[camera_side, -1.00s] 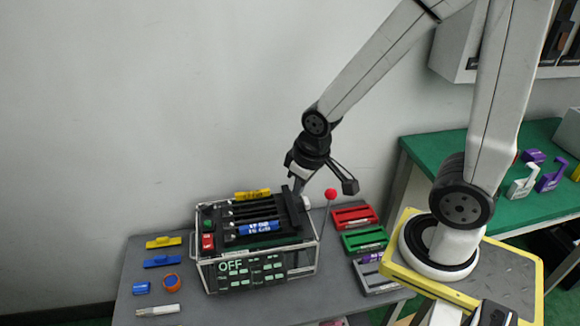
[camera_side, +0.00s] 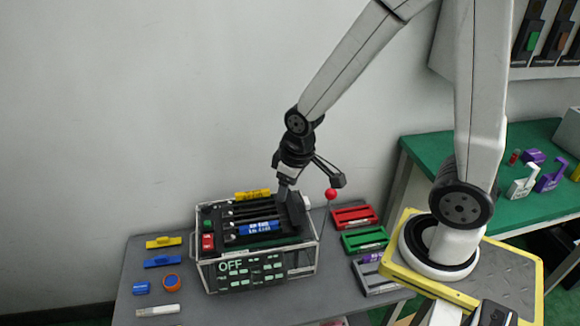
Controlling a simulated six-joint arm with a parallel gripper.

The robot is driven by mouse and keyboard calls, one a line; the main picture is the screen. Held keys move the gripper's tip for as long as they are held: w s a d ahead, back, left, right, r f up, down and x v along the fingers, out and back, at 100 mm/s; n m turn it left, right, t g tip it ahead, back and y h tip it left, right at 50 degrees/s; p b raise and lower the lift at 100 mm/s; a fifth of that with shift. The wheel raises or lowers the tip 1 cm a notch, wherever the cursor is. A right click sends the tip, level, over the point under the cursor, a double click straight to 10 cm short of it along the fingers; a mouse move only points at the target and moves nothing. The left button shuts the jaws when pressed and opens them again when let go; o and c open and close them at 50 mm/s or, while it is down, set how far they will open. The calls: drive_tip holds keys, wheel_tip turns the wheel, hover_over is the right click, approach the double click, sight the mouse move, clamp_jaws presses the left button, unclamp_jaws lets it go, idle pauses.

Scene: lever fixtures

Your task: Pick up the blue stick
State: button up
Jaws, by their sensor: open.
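A blue stick with white lettering (camera_side: 258,228) lies across the front of the black slotted top of the machine (camera_side: 262,270). A plain blue bar (camera_side: 162,261) lies flat on the grey table to the left; I cannot tell which of the two blue pieces the task names. My gripper (camera_side: 291,200) is open above the right end of the machine's top, to the right of and above the lettered blue stick. Its fingertips are dark against the black parts, and I see nothing held between them.
A yellow bar (camera_side: 164,242), a blue cylinder (camera_side: 141,287), an orange-rimmed round piece (camera_side: 172,282) and a white stick (camera_side: 158,310) lie on the left. Red (camera_side: 354,217), green (camera_side: 365,239) and grey (camera_side: 377,274) holders lie right.

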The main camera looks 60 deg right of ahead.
drive_tip(key=w+d+f+n+g, duration=0.1)
drive_tip(key=w+f+n, duration=0.3)
drive_tip(key=w+f, duration=0.35)
drive_tip(key=n+g, duration=0.1)
drive_tip(key=n, duration=0.3)
hover_over(258, 225)
wheel_tip(258, 225, down, 8)
drive_tip(key=shift+f, duration=0.15)
drive_tip(key=shift+f, duration=1.2)
drive_tip(key=shift+f, duration=0.1)
drive_tip(key=shift+f, duration=2.5)
clamp_jaws()
